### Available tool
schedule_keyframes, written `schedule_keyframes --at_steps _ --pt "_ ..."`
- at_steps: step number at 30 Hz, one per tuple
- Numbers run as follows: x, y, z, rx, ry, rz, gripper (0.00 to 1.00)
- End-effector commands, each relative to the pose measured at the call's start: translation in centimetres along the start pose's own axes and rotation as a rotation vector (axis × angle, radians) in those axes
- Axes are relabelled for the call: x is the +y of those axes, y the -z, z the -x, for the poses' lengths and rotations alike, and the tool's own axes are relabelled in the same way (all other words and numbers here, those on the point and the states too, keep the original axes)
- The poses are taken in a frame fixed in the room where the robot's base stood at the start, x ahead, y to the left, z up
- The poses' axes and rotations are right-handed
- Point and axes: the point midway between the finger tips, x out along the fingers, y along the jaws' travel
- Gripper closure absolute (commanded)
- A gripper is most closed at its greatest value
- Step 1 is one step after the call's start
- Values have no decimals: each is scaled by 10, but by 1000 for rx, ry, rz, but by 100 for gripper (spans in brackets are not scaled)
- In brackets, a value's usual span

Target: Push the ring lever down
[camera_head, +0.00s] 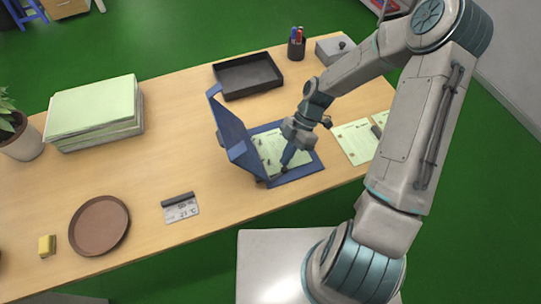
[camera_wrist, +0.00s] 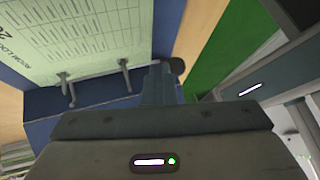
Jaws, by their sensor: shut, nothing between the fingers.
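A blue ring binder (camera_head: 302,170) lies open on the desk with its left cover standing up. Green printed sheets (camera_head: 270,145) lie in it and also show in the wrist view (camera_wrist: 75,35). In the wrist view two metal ring prongs (camera_wrist: 123,70) stand at the sheet's edge. My gripper (camera_head: 285,163) is shut and empty, pointing down over the binder's near part. In the wrist view its fingers (camera_wrist: 158,85) are together beside a dark rounded knob (camera_wrist: 177,66), apparently the ring lever's end. The rest of the lever is hidden; I cannot tell whether the fingers touch it.
A black tray (camera_head: 247,77), a pen cup (camera_head: 297,45) and a grey box (camera_head: 334,50) stand behind the binder. Loose sheets (camera_head: 355,142) lie to its right.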

Motion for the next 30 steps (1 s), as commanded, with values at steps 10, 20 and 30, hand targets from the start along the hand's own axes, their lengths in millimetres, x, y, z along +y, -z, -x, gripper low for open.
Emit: schedule_keyframes --at_steps 10,20,30 --pt "-1 7 -4 2 8 2 100" --pt "0 16 -9 3 10 2 100" --pt "5 20 -6 2 6 1 100"
